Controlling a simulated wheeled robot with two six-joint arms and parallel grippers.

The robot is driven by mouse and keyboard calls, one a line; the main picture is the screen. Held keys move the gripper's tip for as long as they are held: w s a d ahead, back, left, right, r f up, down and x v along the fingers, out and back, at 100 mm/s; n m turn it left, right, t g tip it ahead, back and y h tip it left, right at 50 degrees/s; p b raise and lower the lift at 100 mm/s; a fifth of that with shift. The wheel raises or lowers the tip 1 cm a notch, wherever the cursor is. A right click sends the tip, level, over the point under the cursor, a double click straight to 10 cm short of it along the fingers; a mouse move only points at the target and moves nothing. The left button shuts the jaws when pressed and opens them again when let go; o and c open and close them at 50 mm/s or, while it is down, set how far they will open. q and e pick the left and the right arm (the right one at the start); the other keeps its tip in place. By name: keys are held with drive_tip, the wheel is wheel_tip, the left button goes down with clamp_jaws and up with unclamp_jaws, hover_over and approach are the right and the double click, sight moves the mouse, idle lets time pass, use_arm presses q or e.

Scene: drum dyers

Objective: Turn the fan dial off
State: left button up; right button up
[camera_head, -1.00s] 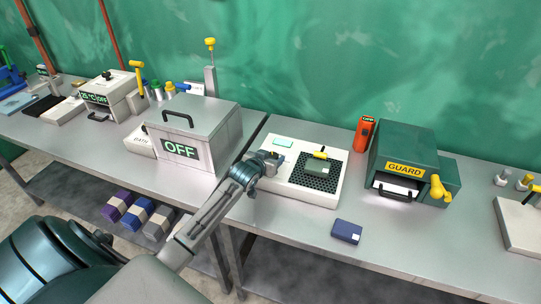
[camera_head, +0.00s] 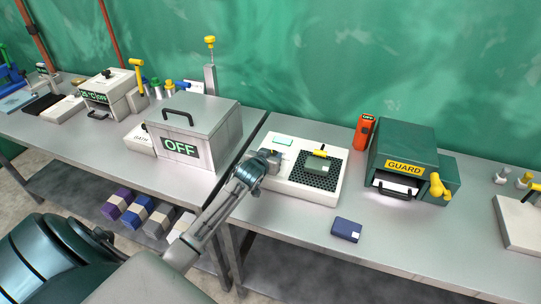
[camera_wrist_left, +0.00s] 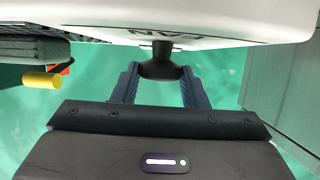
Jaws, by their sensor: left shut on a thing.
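The white fan unit (camera_head: 328,199) has a black perforated top and sits on the right-hand table. In the left wrist view, its pale body (camera_wrist_left: 215,30) carries an upside-down FAN label. A dark dial (camera_wrist_left: 160,69) sticks out beneath that label. My left gripper (camera_head: 273,158) is at the unit's left end, shut on the dial. In the left wrist view, its two blue fingers (camera_wrist_left: 160,78) stand on either side of the dial. In the head view, the gripper hides the dial. My right gripper is not in view.
A yellow-handled item (camera_head: 318,166) lies on the perforated top. A grey box reading OFF (camera_head: 205,130) stands close to the left. A dark blue block (camera_head: 346,230) lies in front on the table. A green GUARD box (camera_head: 405,145) and an orange canister (camera_head: 364,133) stand to the right.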

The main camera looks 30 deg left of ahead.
use_arm(q)
drive_tip(key=shift+w+d+n+y, duration=0.1)
drive_tip(key=shift+d+n+y, duration=0.05)
drive_tip(key=shift+n+y, duration=0.5)
drive_tip(key=shift+f+n+y+b, duration=0.15)
drive_tip(key=shift+n+y+b, duration=0.2)
drive_tip(key=shift+y+b, duration=0.2)
drive_tip(key=n+g+y+b, duration=0.1)
drive_tip(key=n+b, duration=0.1)
drive_tip(key=n+g+y+b, duration=0.1)
drive_tip(key=y+b, duration=0.1)
drive_tip(key=b, duration=0.1)
drive_tip(key=n+g+y+b, duration=0.2)
drive_tip(key=shift+w+d+n+b, duration=0.25)
drive_tip(key=shift+d+n+b, duration=0.05)
drive_tip(key=shift+b, duration=0.1)
drive_tip(key=shift+r+n+g+y+b, duration=0.2)
drive_tip(key=shift+n+g+y+b, duration=0.4)
drive_tip(key=shift+n+g+b, duration=0.35)
drive_tip(key=o, duration=1)
drive_tip(key=shift+c, duration=0.2)
drive_tip(key=shift+d, duration=0.1)
